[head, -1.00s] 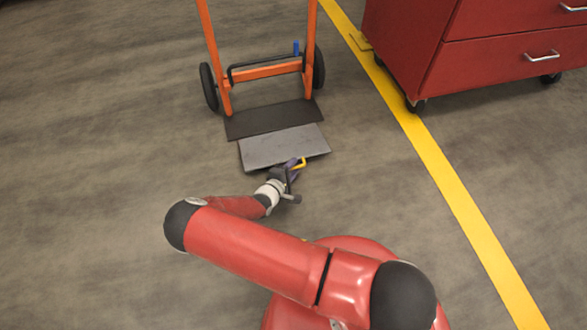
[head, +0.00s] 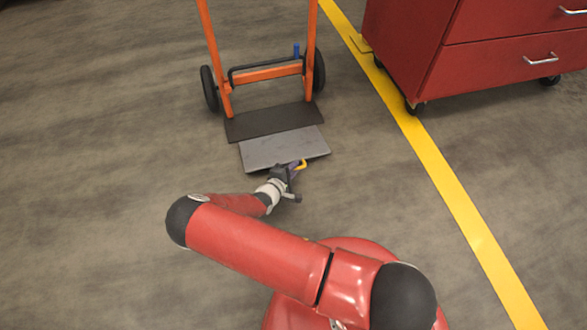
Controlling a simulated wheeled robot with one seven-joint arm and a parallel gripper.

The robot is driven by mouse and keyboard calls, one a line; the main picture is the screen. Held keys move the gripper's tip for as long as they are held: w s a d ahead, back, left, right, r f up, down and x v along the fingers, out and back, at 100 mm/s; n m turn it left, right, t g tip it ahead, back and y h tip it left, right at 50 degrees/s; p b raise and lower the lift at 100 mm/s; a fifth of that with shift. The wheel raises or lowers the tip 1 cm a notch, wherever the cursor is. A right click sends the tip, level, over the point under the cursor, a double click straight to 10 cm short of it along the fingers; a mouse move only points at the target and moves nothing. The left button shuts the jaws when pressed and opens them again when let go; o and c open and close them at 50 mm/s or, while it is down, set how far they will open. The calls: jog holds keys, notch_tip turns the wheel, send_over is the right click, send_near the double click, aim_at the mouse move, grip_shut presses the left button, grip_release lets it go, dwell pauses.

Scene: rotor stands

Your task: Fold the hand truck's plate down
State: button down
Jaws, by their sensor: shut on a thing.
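The orange hand truck (head: 270,72) stands upright with a black wheel on each side. At its foot lies a dark plate (head: 270,121), and a grey plate (head: 283,148) extends from it toward me, appearing close to flat. My wrist partly hides the fingers. Any gap between the grey plate and the floor is too small to tell.
A red drawer cabinet (head: 470,50) on casters stands at the upper right. A yellow floor line (head: 440,170) runs between it and the hand truck. The floor (head: 90,150) to the left is clear.

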jog(key=shift+n+g, duration=0.3)
jog(key=r+p, duration=0.1)
jog(key=w+r+p, duration=0.1)
jog(key=r, duration=0.1)
jog(key=r+p, duration=0.1)
jog(key=r, duration=0.1)
jog(key=shift+w+a, duration=0.25)
jog(key=shift+w, duration=0.15)
jog(key=c, duration=1.5)
grip_release()
jog(key=shift+s, duration=0.1)
jog(key=p+v, duration=0.1)
jog(key=v, duration=0.6)
jog(key=shift+s+a+r, duration=0.15)
jog(key=shift+s, duration=0.1)
